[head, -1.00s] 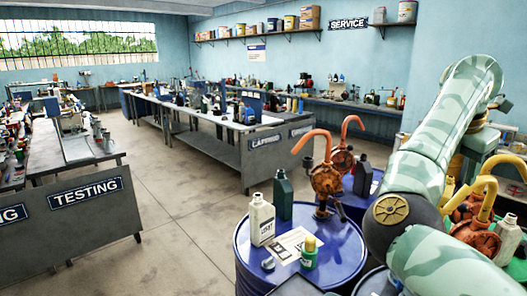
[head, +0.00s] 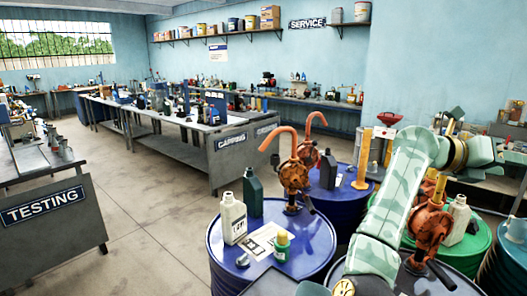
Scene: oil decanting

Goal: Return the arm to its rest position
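My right arm (head: 398,180) rises from the bottom edge, right of centre, in pale green camouflage. It bends near the top at a dark and brass joint (head: 457,153) and runs on to the right. I cannot make out gripper fingers at its end. My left arm and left gripper are not in view. The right arm passes in front of the drums and hides parts of them.
A blue drum (head: 215,240) carries a white bottle (head: 232,218), a dark green bottle (head: 253,193), a small green bottle (head: 282,247) and an orange pump (head: 294,176). A green drum (head: 470,255) with another pump (head: 430,228) stands right of my arm. The floor (head: 150,215) left is clear.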

